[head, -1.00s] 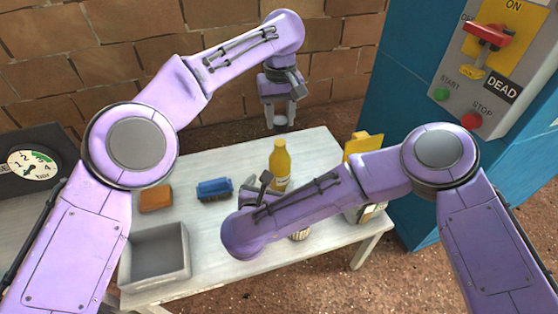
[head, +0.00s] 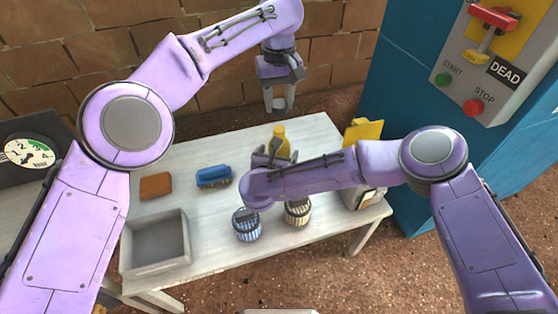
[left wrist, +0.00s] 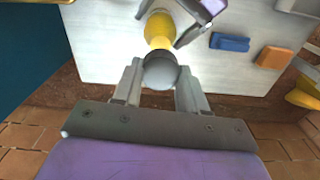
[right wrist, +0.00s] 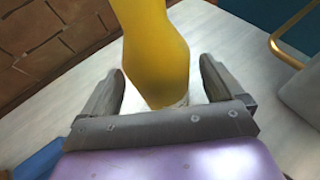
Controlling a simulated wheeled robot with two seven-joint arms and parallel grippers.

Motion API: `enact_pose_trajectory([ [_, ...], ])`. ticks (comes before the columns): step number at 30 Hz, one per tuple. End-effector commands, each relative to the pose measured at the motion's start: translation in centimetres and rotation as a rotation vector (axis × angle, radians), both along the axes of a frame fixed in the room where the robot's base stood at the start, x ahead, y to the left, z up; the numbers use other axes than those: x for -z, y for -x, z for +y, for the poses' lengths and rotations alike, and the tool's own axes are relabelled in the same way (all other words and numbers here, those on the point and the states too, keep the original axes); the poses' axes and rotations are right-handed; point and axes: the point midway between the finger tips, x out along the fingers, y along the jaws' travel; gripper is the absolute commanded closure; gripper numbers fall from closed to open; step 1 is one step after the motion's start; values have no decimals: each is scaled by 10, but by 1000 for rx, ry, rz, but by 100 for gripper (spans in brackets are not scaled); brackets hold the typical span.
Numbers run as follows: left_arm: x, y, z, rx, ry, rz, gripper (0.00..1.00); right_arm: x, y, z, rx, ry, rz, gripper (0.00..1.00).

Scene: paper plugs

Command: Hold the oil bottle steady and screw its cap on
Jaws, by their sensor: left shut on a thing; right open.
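The yellow oil bottle (head: 280,133) stands upright on the white table; its lower part is hidden behind my right gripper in the head view. My right gripper (head: 274,158) is open, with a finger on either side of the bottle (right wrist: 152,50) in the right wrist view and a visible gap at each side. My left gripper (head: 279,106) is shut on the grey cap (left wrist: 160,70) and holds it in the air above and behind the bottle in the head view. In the left wrist view the cap overlaps the bottle's neck (left wrist: 158,32), so the gap between them cannot be judged.
A blue brush (head: 213,176), an orange block (head: 155,186) and a grey bin (head: 155,245) are on the table's left. Two striped pots (head: 247,225) (head: 298,212) stand near the front edge. A yellow-topped holder is at the right, beside a blue cabinet (head: 400,130).

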Motion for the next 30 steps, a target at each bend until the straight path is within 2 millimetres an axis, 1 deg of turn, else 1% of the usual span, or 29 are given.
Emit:
enact_pose_trajectory([
  [3,0,0,0,0,0,0,86,6,-14,-3,1,-1,1,6],
  [6,0,0,0,0,0,0,86,9,-20,-5,0,0,0,6],
  [15,0,0,0,0,0,0,86,10,-23,-5,0,0,0,6],
  [16,0,0,0,0,0,0,86,10,-23,-5,0,0,0,9],
  [17,0,0,0,0,0,0,86,10,-23,-5,-1,0,0,19],
  [18,0,0,0,0,0,0,86,10,-23,-5,-1,0,0,32],
  [20,0,0,0,0,0,0,86,10,-23,-5,-1,0,0,51],
  [21,0,0,0,0,0,0,86,10,-23,-5,-1,0,0,64],
  [23,0,0,0,0,0,0,86,9,-23,-5,-1,0,0,84],
  [24,0,0,0,0,0,0,86,10,-23,-5,-1,0,0,86],
  [26,4,0,0,0,-2,0,86,10,-23,-5,-1,0,0,86],
  [30,25,1,0,0,-3,2,86,9,-23,-5,-1,0,0,86],
])
